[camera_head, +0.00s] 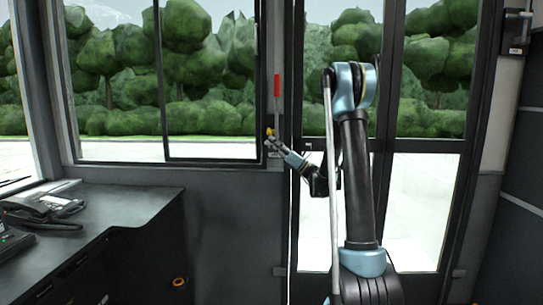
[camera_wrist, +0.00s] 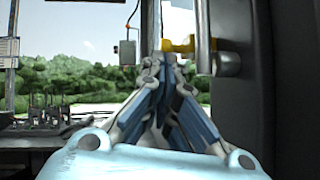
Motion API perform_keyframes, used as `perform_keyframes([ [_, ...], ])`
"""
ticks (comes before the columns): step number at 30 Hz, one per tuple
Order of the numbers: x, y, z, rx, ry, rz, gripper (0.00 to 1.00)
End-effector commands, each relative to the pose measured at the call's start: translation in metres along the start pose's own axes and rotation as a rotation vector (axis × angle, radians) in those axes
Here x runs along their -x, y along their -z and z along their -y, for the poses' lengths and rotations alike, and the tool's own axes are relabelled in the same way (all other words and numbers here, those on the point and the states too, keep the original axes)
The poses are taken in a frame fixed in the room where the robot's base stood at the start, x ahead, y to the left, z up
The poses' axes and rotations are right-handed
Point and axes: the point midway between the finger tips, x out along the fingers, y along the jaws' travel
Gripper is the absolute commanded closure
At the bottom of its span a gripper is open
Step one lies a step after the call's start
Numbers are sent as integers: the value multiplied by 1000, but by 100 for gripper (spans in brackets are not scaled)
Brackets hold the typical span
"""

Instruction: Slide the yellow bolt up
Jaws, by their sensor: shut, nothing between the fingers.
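The yellow bolt (camera_head: 270,131) shows in the head view as a small yellow piece on the dark post beside the window, below a red handle. In the wrist view the yellow bolt (camera_wrist: 180,46) is larger, lying crosswise in front of a grey metal fitting. My gripper (camera_head: 269,141) is at the bolt in the head view, just below it. In the wrist view my gripper (camera_wrist: 162,62) has its fingertips together, just below and left of the bolt. I cannot tell whether they touch it. Nothing is seen held.
The red handle (camera_head: 277,84) stands upright on the post above the bolt. A dark desk (camera_head: 110,205) with a telephone (camera_head: 45,207) is at the left. Glazed doors (camera_head: 420,200) stand behind my arm. A grey box (camera_wrist: 127,52) hangs left in the wrist view.

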Motion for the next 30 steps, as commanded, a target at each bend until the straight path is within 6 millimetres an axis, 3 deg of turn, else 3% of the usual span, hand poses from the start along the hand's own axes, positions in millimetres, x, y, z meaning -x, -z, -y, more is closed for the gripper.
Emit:
perform_keyframes([
  [6, -13, -18, -5, 0, 0, 0, 100],
  [19, -14, -20, -6, 0, 0, 0, 100],
  [23, -12, -16, -5, -1, -1, 0, 100],
  [30, 8, 6, -2, -2, -1, 0, 100],
])
